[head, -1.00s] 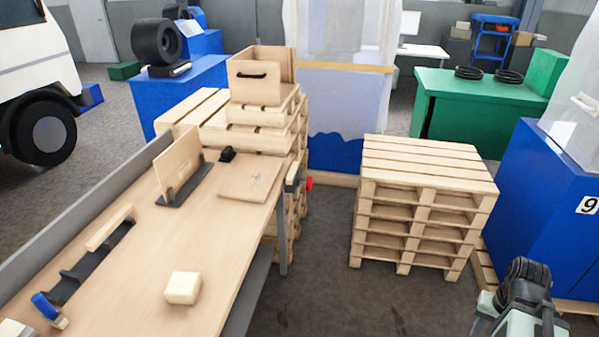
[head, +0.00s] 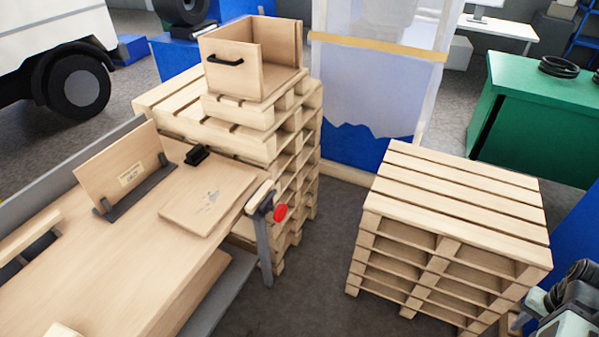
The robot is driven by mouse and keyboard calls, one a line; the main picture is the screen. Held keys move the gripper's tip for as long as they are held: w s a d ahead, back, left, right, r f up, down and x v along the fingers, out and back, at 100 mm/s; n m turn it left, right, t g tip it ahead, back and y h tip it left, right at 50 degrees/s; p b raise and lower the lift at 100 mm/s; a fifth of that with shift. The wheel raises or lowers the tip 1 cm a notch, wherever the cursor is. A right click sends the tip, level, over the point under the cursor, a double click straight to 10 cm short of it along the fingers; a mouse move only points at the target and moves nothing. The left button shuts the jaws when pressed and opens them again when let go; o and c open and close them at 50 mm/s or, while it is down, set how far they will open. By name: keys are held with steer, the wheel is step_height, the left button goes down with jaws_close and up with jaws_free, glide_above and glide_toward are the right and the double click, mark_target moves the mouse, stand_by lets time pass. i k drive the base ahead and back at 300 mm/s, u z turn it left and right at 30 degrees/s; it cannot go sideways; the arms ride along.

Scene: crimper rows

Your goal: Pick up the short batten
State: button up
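A short pale wooden strip (head: 28,237), which may be the short batten, sits in a dark holder (head: 12,268) at the left edge of the workbench. It is cut off by the picture's left edge.
The workbench (head: 120,262) bears a flat board (head: 208,198), an upright panel in a dark stand (head: 122,170) and a pale block (head: 62,330). A red-ended clamp (head: 268,203) is at its edge. Pallet stacks (head: 455,200) flank clear floor. An open wooden box (head: 235,75) tops the left stack.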

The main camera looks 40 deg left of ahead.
mark_target(256, 201)
steer(key=z, duration=0.05)
steer(key=i, duration=0.85)
steer(key=u, duration=4.7)
steer(key=i, duration=0.55)
steer(key=u, duration=0.1)
